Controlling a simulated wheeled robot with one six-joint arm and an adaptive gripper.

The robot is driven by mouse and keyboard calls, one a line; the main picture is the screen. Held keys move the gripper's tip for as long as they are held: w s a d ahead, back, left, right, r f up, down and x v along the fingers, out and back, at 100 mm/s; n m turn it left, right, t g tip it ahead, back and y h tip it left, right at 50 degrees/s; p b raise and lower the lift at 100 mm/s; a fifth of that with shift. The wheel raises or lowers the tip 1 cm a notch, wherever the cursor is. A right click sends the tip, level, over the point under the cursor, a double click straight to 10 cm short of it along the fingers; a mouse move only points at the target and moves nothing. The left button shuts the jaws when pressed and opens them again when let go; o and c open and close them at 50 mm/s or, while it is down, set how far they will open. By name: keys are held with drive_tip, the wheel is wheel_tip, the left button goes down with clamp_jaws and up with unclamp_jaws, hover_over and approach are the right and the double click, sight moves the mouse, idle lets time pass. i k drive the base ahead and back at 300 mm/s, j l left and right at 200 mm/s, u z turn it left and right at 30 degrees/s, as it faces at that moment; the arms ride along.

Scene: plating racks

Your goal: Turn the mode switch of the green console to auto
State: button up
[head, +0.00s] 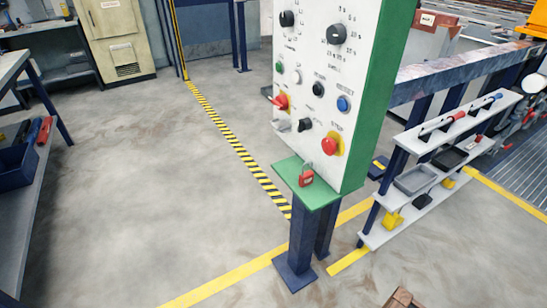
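The green console (357,158) stands in the upper middle of the head view, with a white front panel and a green side, on dark blue legs. Its panel carries two large black rotary knobs, the left one (287,18) and the right one (337,33). Smaller black knobs sit lower, one at mid panel (318,88) and one near the bottom (305,124). The labels are too small to read, so I cannot tell which knob is the mode switch or where it points. My gripper is not in view.
A tool shelf (412,195) stands right; a workbench (22,205) stands left. Floor left of the console is clear.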

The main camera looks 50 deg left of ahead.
sight(305, 124)
drive_tip(key=u, duration=1.5)
drive_tip(key=k+j, duration=0.1)
drive_tip(key=j, duration=0.25)
drive_tip(key=k+j, duration=0.15)
drive_tip(key=j, duration=0.15)
